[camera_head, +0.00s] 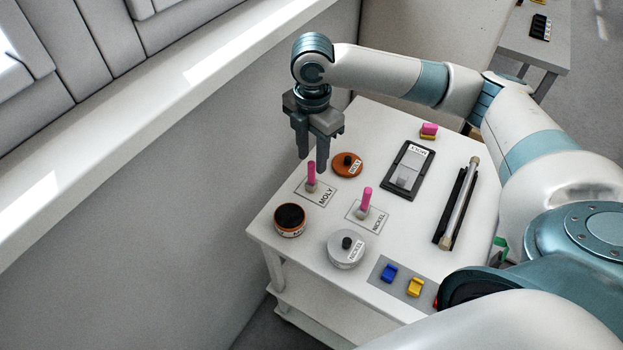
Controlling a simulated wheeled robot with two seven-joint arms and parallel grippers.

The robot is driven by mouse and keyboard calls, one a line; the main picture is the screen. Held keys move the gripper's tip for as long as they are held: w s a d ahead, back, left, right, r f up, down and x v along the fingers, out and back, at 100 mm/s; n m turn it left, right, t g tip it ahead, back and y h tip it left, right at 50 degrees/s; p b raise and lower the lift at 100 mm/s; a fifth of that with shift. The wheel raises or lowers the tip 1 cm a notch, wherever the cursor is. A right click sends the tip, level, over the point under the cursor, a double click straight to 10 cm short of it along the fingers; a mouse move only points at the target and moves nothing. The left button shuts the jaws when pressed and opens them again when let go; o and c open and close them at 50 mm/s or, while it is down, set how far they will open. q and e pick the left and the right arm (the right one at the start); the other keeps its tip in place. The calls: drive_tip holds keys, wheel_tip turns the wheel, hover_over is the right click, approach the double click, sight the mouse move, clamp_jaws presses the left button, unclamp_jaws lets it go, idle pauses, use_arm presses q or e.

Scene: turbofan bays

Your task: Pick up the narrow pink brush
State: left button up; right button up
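Two brushes with pink handles stand upright on the white table. One pink brush (311,174) is on the card marked MOLY (327,197); the other pink brush (367,196) is on the card marked NICKEL (377,224). I cannot tell for sure which is narrower. My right gripper (312,163) points down with its fingers apart and nothing visibly held. In the picture its fingertips are at the top of the MOLY brush; I cannot tell whether they are around it or behind it. My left gripper is out of view.
An open dark-filled jar (290,218), an orange lid (347,164) and a grey NICKEL tin (346,250) stand near the brushes. A black tray (424,161), a rod in a black holder (458,205) and blue and yellow blocks (390,272) lie rightward. A wall runs along the left.

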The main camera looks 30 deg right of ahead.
sight(312, 163)
drive_tip(key=shift+w+f+p, duration=0.1)
drive_tip(key=shift+f+p, duration=0.3)
drive_tip(key=shift+f, duration=0.1)
drive_tip(key=f, duration=0.1)
drive_tip(key=f+p, duration=0.1)
drive_tip(key=f, duration=0.1)
drive_tip(key=shift+w+d, duration=0.1)
drive_tip(key=shift+w, duration=0.1)
drive_tip(key=shift+f, duration=0.6)
clamp_jaws()
